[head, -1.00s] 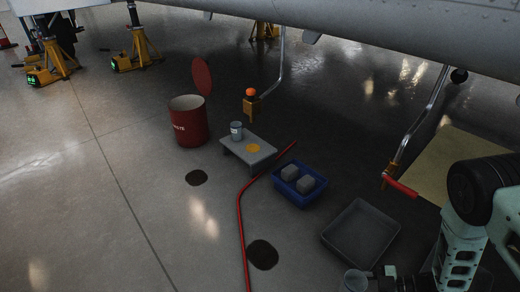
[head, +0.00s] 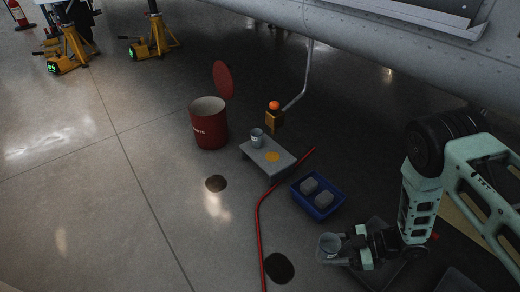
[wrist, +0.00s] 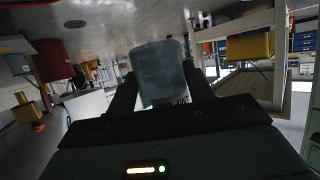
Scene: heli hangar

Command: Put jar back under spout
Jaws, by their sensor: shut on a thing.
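My gripper (head: 345,249) is shut on a grey, translucent-looking jar (head: 328,244), held in front of my arm at the lower right of the head view. In the wrist view the jar (wrist: 161,72) sits between both fingers, with dark print low on its side. A similar labelled grey container (head: 257,138) stands on a low grey stand (head: 252,154), beside a flat orange disc (head: 272,157). Behind the stand, a thin pipe (head: 305,85) comes down from the aircraft, near a yellow block with an orange ball (head: 274,116). I cannot tell which is the spout.
A red hose (head: 259,225) runs across the floor between the jar and the stand. A blue bin (head: 318,197) holds grey blocks. Dark floor patches (head: 279,268) lie left of my gripper. A red waste drum (head: 209,125) stands left of the stand. A dark tray lies partly behind my arm.

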